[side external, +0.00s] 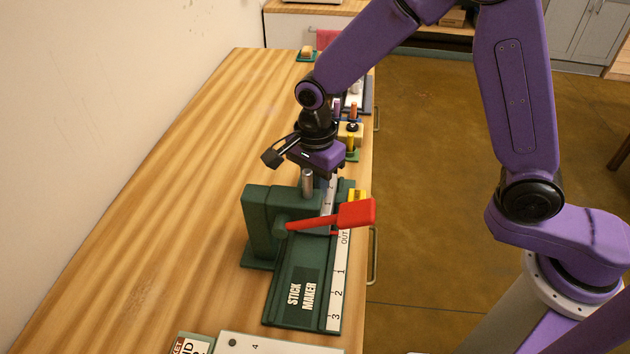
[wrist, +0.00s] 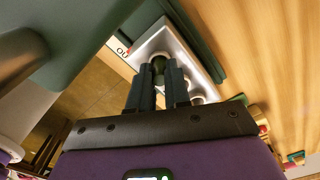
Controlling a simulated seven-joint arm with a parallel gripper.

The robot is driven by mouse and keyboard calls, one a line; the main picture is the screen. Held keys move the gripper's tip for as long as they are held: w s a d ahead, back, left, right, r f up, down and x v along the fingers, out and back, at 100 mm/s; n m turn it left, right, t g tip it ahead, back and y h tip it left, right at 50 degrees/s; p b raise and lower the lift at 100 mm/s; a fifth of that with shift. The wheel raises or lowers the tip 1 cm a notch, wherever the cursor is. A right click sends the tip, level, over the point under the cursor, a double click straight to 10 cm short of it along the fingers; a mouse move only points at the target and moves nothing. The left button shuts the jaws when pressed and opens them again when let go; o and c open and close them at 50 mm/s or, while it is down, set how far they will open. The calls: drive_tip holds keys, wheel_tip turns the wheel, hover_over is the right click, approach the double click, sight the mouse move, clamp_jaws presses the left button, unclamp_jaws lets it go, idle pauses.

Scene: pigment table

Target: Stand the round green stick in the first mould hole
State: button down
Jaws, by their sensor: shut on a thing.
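My gripper (wrist: 157,78) is shut on the round green stick (wrist: 158,66), which looks dark and short between the fingertips in the wrist view. The stick is over one end of the pale grey mould block (wrist: 176,38), at or above a hole there. I cannot tell whether its lower end is inside the hole. Another round hole (wrist: 191,83) shows beside the right finger. In the side view, my gripper (side external: 322,174) is low behind the green stick maker (side external: 263,215); the fingertips and stick are hidden there.
The stick maker's red lever (side external: 356,213) and metal rod (side external: 307,183) stand close in front of my gripper. A numbered white strip (side external: 338,285) runs along its base. Coloured pieces stand behind, near the table's right edge. The wooden table (side external: 190,190) is clear on the left.

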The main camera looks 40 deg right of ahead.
drive_tip(key=c, duration=1)
unclamp_jaws()
drive_tip(key=shift+r, duration=0.1)
wheel_tip(320, 180, up, 17)
drive_tip(key=s+d+f+n, duration=0.4)
drive_tip(key=s+d+n, duration=0.4)
drive_tip(key=s+n, duration=0.4)
drive_tip(key=s+d+f+n, duration=0.5)
drive_tip(key=s+d+n, duration=0.4)
drive_tip(key=s+n, duration=0.3)
drive_tip(key=n, duration=0.3)
drive_tip(key=shift+d+n, duration=0.2)
drive_tip(key=shift+n, duration=0.1)
